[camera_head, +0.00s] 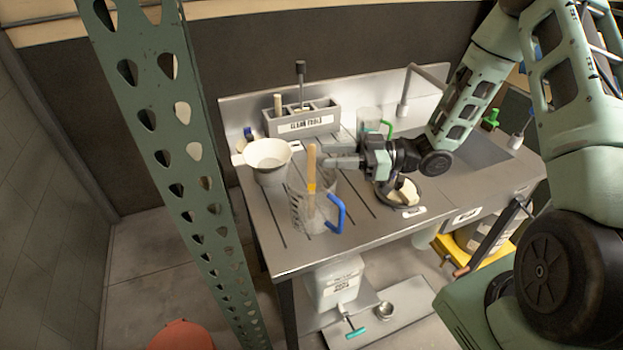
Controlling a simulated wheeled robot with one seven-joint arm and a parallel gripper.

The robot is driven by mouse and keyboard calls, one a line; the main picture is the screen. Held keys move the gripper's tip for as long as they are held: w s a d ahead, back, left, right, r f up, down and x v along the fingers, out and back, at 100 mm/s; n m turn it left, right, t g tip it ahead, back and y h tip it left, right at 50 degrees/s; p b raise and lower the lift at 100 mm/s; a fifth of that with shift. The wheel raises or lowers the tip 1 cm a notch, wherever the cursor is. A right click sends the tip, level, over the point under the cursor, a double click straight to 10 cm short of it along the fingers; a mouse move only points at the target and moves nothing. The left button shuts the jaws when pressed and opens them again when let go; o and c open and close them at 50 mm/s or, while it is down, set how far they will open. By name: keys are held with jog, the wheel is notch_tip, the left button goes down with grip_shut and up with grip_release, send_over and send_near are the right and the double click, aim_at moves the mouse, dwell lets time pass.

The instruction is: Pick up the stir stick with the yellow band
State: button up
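The stir stick with the yellow band (311,176) is a tan stick standing nearly upright in a clear jug (297,212) with a blue handle (337,214). The yellow band shows near the jug's rim; the lower part of the stick is seen through the clear wall. My gripper (326,155) reaches in from the right above the jug, its fingers pointing left at the stick's upper part. The two fingers look apart, with their tips just right of the stick. I cannot tell whether the stick lies between them.
A white funnel-like bowl (267,154) stands left of the jug. Behind is a grey labelled rack (303,122) with other sticks. A green-handled jug (368,121) stands behind my gripper. A tap (404,100) and sink lie right. The grooved counter's front left (280,255) is clear.

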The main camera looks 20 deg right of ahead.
jog(key=p+x, duration=0.3)
jog(key=x, duration=0.4)
jog(key=shift+s+r, duration=0.25)
jog(key=shift+r, duration=0.05)
jog(key=shift+a, duration=0.1)
jog(key=shift+c, duration=0.3)
grip_shut()
